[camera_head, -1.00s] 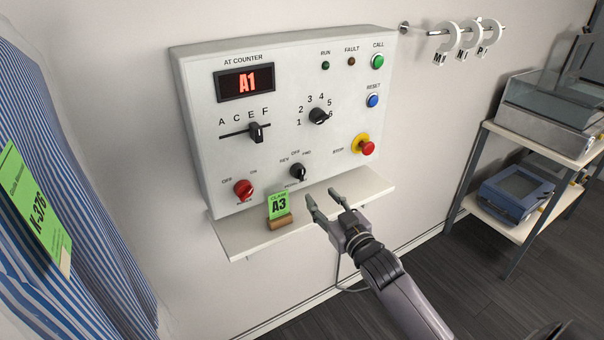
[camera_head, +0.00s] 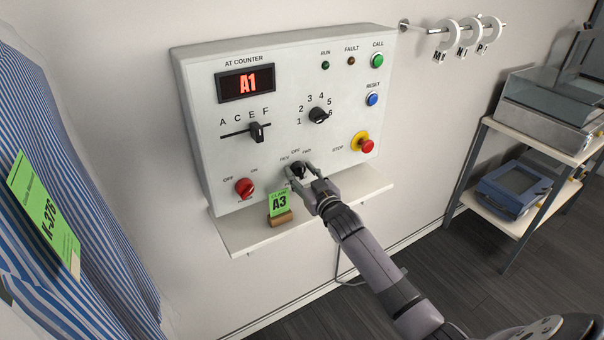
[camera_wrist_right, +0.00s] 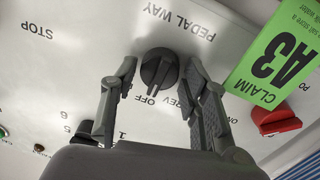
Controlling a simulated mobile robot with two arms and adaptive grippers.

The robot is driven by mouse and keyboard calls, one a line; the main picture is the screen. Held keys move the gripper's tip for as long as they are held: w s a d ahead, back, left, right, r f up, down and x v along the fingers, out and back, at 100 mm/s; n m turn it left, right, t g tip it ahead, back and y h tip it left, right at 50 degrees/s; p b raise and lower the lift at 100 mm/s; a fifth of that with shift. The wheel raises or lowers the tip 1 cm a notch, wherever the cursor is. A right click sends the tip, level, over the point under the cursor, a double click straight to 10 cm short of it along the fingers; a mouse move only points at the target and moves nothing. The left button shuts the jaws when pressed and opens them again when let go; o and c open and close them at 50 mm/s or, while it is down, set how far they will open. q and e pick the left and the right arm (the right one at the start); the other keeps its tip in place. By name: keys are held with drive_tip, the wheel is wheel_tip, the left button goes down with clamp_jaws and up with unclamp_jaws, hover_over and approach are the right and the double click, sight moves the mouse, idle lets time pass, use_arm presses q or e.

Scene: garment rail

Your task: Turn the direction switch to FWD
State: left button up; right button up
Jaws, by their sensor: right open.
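The direction switch (camera_head: 297,169) is a black rotary knob low on the white control panel, under the labels REV, OFF and FWD. It also shows in the right wrist view (camera_wrist_right: 158,68), seen upside down, with its ridge lying roughly toward OFF. My right gripper (camera_head: 300,178) is at the switch. In the right wrist view its fingers (camera_wrist_right: 160,78) stand open on either side of the knob, with gaps showing between fingers and knob. The FWD label is hidden in the wrist view. My left gripper is not in view.
A green A3 claim card (camera_head: 279,203) stands in a wooden holder on the shelf (camera_head: 245,236), close left of my gripper. The red OFF/ON knob (camera_head: 244,187) is left and the red stop button (camera_head: 367,146) right. Striped garments (camera_head: 70,215) hang at far left.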

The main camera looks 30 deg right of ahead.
drive_tip(key=shift+c, duration=0.3)
drive_tip(key=c, duration=0.8)
drive_tip(key=shift+m, duration=0.4)
drive_tip(key=m+p, duration=0.1)
drive_tip(key=m, duration=0.1)
drive_tip(key=shift+m+p, duration=0.3)
drive_tip(key=shift+p, duration=0.1)
drive_tip(key=shift+d+m+g+y+p, duration=0.1)
drive_tip(key=shift+m+g+y+p, duration=0.3)
drive_tip(key=shift+m, duration=1.8)
drive_tip(key=o, duration=0.9)
drive_tip(key=shift+c, duration=0.2)
